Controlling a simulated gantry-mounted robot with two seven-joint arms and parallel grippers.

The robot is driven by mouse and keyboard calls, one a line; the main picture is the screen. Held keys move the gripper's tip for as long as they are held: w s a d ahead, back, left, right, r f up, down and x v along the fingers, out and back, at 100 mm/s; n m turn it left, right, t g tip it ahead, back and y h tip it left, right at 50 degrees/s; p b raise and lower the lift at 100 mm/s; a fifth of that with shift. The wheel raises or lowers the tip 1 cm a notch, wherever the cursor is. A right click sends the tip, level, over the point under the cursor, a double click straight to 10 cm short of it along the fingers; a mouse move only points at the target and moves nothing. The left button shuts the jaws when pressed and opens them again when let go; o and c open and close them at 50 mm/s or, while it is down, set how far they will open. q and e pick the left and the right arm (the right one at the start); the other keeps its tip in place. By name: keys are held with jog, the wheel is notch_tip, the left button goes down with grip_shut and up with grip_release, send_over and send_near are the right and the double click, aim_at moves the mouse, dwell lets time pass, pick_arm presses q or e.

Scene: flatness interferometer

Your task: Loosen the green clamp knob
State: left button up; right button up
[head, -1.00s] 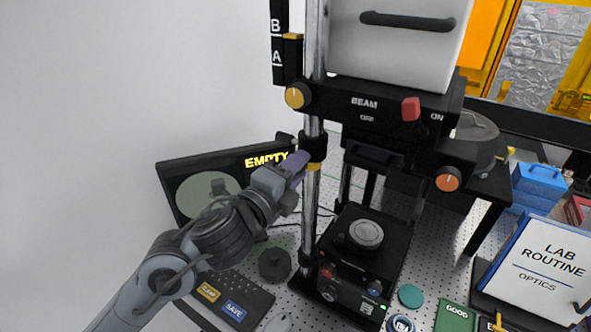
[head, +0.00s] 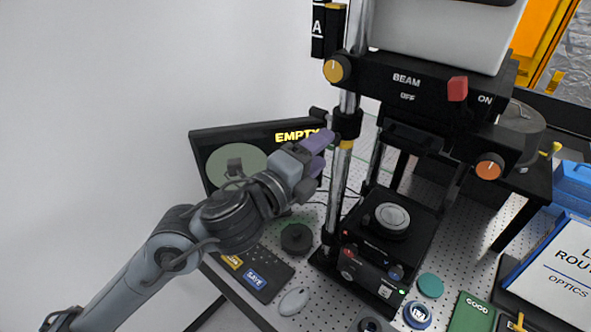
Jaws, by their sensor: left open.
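I cannot make out a green clamp knob in the head view. The black clamp collar (head: 347,122) sits on the chrome column, with a yellow ring (head: 346,145) just below it. My left gripper (head: 323,152) is open, its purple fingers just left of the column near the collar. Whether the fingers touch anything there is hard to tell, and they may hide part of the clamp. My right gripper is not in view.
A monitor (head: 205,143) reading EMPTY stands behind my left gripper. The black stage (head: 420,230) is right of the column, under the beam housing (head: 420,85). A keypad (head: 250,272), mouse (head: 294,301) and dark round piece (head: 297,237) lie in front.

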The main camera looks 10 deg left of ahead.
pick_arm(q)
jog(key=v, duration=0.7)
jog(key=shift+s, duration=0.15)
